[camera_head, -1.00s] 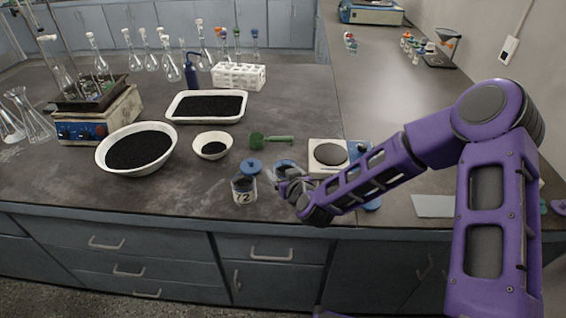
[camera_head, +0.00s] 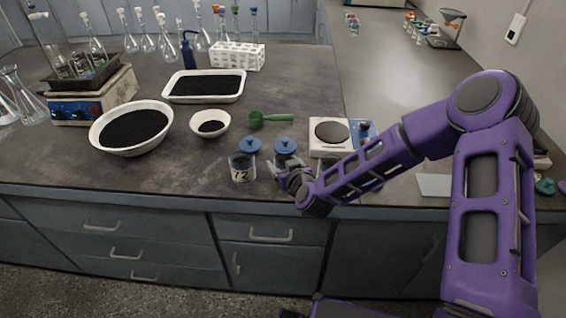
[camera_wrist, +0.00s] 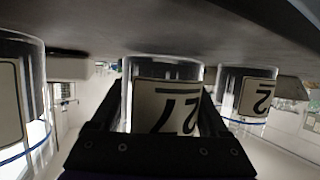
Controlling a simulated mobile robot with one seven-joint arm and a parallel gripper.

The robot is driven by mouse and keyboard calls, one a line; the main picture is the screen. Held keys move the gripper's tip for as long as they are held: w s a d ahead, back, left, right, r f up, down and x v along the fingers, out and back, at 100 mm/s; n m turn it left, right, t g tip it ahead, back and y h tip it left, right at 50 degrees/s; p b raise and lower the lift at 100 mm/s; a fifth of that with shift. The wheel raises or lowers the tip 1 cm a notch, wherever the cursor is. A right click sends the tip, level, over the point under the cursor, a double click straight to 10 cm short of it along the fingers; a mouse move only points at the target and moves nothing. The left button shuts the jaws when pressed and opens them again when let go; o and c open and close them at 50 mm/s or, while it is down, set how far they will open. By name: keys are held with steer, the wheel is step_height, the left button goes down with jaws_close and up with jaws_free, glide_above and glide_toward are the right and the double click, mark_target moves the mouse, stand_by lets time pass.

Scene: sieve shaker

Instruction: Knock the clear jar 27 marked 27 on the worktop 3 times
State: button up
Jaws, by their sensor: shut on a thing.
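The clear jar 27 (camera_wrist: 165,95) stands between the two fingers of my gripper (camera_wrist: 155,140) in the wrist view. Its white label reads 27 upside down, as the whole view is inverted. My gripper is shut on it. The jar's base is at or very close to the worktop (camera_wrist: 200,30); I cannot tell whether it touches. In the head view my gripper (camera_head: 287,178) is near the worktop's front edge, and clear glass (camera_head: 285,160) shows just behind it, mostly hidden.
A jar marked 72 (camera_head: 242,170) stands just left of my gripper. Blue lids (camera_head: 249,145) lie behind. A balance (camera_head: 331,133) is to the right, a green scoop (camera_head: 270,119) behind, and white bowls (camera_head: 131,128) of dark grains to the left. Another jar (camera_wrist: 18,100) shows at the wrist view's left.

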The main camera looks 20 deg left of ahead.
steer(key=shift+f+b, duration=0.4)
steer(key=shift+f, duration=0.5)
jaws_close()
steer(key=shift+s+d, duration=0.1)
steer(key=shift+s+f, duration=0.1)
step_height(320, 180, up, 4)
steer(key=p, duration=0.2)
steer(key=shift+p, duration=0.3)
